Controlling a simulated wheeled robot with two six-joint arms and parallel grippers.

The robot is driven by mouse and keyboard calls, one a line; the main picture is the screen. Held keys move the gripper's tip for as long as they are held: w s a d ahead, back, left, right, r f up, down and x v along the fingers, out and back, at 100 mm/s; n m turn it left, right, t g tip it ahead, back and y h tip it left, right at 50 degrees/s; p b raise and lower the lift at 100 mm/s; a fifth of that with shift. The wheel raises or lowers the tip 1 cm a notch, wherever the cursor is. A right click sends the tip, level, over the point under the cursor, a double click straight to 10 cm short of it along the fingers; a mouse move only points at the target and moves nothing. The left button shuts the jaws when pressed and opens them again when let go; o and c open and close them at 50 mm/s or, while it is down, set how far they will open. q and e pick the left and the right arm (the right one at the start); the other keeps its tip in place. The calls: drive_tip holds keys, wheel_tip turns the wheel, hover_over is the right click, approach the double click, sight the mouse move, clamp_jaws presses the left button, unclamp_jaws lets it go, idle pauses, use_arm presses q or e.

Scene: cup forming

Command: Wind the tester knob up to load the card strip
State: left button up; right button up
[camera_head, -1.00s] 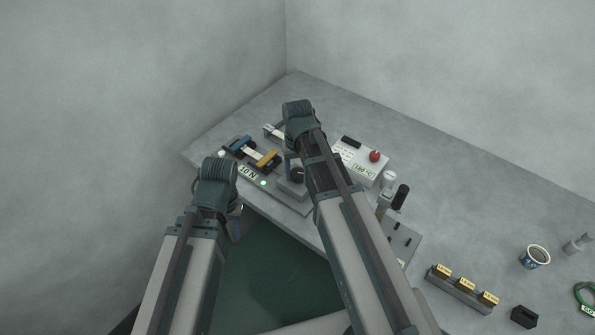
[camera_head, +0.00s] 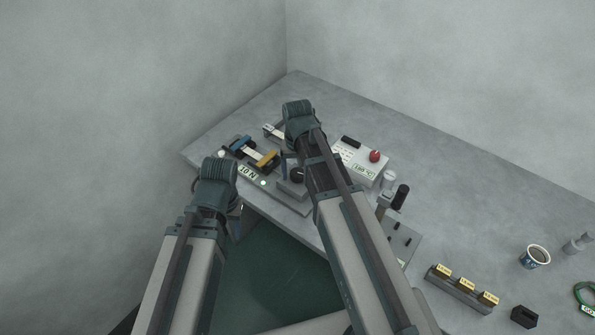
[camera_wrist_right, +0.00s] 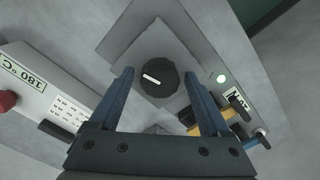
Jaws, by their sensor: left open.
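The black tester knob (camera_wrist_right: 160,77) with a white pointer mark sits on a grey square block (camera_head: 290,188). In the head view the knob (camera_head: 297,175) is partly covered by my right arm. My right gripper (camera_wrist_right: 159,78) is open, with one finger on each side of the knob and visible gaps. The pale card strip (camera_head: 254,153) spans a blue clamp (camera_head: 241,144) and a yellow clamp (camera_head: 267,160) on the tester. A small lit display (camera_head: 248,172) and a green light (camera_head: 263,183) are beside it. My left gripper (camera_head: 237,222) is open and empty off the table's front edge, its fingers mostly hidden.
A white box (camera_head: 361,165) with a red button (camera_head: 375,156) and a 180 °C label stands right of my right arm. Further right are a rack of yellow-labelled blocks (camera_head: 459,290), a cup (camera_head: 535,257) and a black block (camera_head: 524,316). The back of the table is clear.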

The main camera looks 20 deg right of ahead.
sight(297, 172)
use_arm(q)
drive_tip(key=shift+r, duration=0.15)
use_arm(e)
drive_tip(key=shift+r, duration=0.2)
use_arm(q)
wheel_tip(297, 172, up, 14)
drive_tip(key=p, duration=1.4)
drive_tip(key=shift+f, duration=0.25)
use_arm(e)
wheel_tip(297, 172, up, 14)
drive_tip(key=shift+f, duration=0.25)
